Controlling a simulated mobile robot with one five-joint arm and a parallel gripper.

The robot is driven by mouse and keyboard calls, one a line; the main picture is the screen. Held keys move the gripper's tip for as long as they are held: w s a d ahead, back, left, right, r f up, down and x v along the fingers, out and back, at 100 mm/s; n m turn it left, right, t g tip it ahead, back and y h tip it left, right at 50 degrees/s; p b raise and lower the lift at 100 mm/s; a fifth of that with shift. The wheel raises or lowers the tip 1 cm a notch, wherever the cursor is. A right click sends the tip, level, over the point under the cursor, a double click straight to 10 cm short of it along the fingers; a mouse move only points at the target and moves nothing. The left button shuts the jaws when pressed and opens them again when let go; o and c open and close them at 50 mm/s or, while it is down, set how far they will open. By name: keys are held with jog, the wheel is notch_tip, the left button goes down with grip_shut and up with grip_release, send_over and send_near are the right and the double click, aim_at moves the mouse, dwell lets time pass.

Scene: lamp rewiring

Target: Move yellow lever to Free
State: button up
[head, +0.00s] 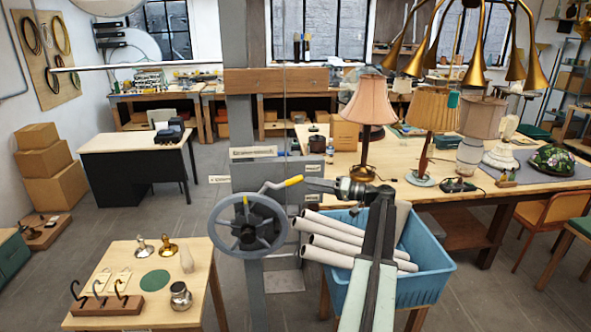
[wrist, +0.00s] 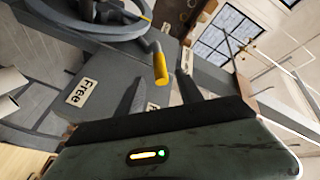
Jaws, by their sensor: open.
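The yellow-tipped lever (head: 293,181) is a bent grey rod with a yellow end, beside the grey handwheel on the post. Its yellow end also shows in the wrist view (wrist: 160,68). My gripper (head: 308,183) is just right of the yellow end. In the wrist view, my open fingers (wrist: 160,75) lie either side of that end in the picture; I cannot tell whether they touch it. A plate reading "Free" (wrist: 82,92) is on the grey panel, left of the lever in the wrist view. Another plate (wrist: 153,106) is partly hidden behind my gripper.
The handwheel (head: 247,224) is close to the lever's left. A blue bin (head: 425,280) with white rolls (head: 335,245) stands below my arm. A small wooden table (head: 210,300) with lamp parts is at lower left. A lamp bench (head: 400,160) is at right.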

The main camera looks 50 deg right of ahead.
aim_at(294, 179)
jog(key=x, duration=0.7)
jog(key=shift+w+a, duration=0.15)
jog(key=shift+w, duration=0.2)
grip_shut()
dwell(1.1)
